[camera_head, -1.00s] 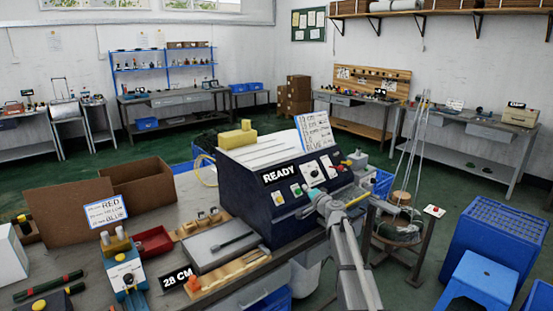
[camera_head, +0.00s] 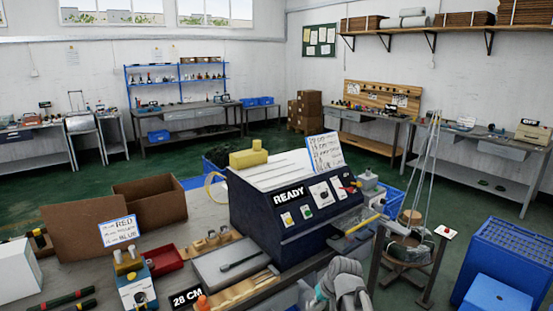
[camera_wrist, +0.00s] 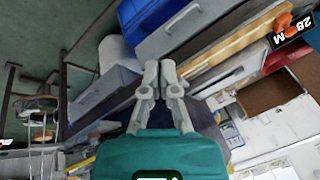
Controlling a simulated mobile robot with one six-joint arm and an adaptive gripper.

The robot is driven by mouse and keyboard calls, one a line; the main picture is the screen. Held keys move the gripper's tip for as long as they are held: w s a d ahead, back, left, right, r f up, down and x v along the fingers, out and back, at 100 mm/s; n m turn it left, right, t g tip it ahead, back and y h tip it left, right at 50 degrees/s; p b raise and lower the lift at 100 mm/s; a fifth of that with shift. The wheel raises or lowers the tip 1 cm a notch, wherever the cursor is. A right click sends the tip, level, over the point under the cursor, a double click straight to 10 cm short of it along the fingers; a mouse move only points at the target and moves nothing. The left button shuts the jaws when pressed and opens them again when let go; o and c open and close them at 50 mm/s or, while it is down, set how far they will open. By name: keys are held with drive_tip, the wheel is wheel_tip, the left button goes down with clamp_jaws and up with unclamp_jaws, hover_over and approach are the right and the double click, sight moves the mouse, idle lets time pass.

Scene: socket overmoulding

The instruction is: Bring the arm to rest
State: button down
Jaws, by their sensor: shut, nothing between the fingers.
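My gripper (camera_wrist: 160,75) shows in the wrist view with its two grey fingers together and nothing between them. In the head view part of my arm (camera_head: 345,285) shows at the bottom, to the right of centre, in front of the workbench edge. The fingertips are hard to make out there. The dark blue machine marked READY (camera_head: 290,205) stands on the bench just beyond my arm. My arm appears apart from it.
A hanging-pan stand (camera_head: 405,245) is right of the machine. A blue stool (camera_head: 490,295) and blue crate (camera_head: 508,255) stand at the far right. Green floor is open behind.

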drive_tip(key=s+d+g+h, duration=0.3)
drive_tip(key=s+d, duration=0.2)
drive_tip(key=s, duration=0.5)
drive_tip(key=shift+f+m+h+p, duration=0.25)
drive_tip(key=shift+m+h+p, duration=0.05)
drive_tip(key=shift+h+p, duration=0.1)
idle(1.5)
